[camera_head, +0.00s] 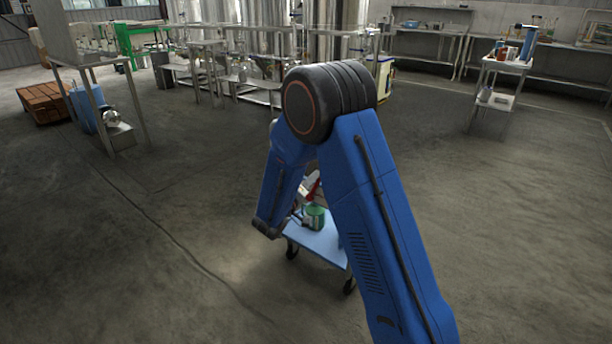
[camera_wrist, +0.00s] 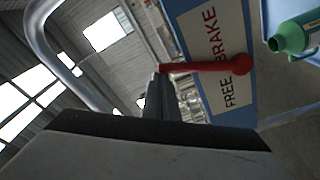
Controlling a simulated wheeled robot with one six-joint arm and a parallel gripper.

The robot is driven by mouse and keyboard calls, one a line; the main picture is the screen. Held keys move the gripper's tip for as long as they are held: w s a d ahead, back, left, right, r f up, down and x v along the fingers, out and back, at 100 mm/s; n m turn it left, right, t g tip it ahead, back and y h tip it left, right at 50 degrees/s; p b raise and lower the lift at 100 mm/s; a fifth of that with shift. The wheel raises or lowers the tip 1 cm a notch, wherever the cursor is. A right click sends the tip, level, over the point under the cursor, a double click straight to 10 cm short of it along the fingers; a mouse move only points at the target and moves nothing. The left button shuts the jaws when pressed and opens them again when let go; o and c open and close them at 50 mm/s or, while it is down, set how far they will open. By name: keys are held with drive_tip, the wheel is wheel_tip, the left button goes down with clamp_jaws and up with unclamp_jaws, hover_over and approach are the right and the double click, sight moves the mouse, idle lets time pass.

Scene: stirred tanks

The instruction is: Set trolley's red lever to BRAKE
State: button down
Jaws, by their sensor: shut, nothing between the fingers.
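The trolley (camera_head: 322,242) stands on the floor beyond my arm, which partly hides it. Its red lever (camera_wrist: 208,66) crosses a white label plate (camera_wrist: 203,20) in the wrist view. The lever's round knob (camera_wrist: 240,64) lies near the gap between the words FREE and BRAKE. My gripper (camera_wrist: 161,82) is shut and empty. Its fingertips are by the lever's end away from the knob; I cannot tell whether they touch. In the head view the gripper itself cannot be made out.
A green container (camera_head: 313,217) stands on the trolley and shows in the wrist view (camera_wrist: 292,37). A metal tube (camera_wrist: 50,50) curves at the upper left there. Tables and a second cart (camera_head: 497,98) stand farther back. Floor left and right of the trolley is clear.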

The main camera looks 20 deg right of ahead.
drive_tip(key=shift+s+d+f+m, duration=0.3)
drive_tip(key=shift+s+d+m, duration=0.15)
drive_tip(key=shift+s, duration=0.15)
drive_tip(key=shift+s+d+f+m, duration=0.3)
drive_tip(key=shift+s+d+m, duration=0.1)
drive_tip(key=shift+s, duration=0.15)
drive_tip(key=shift+s+f, duration=0.1)
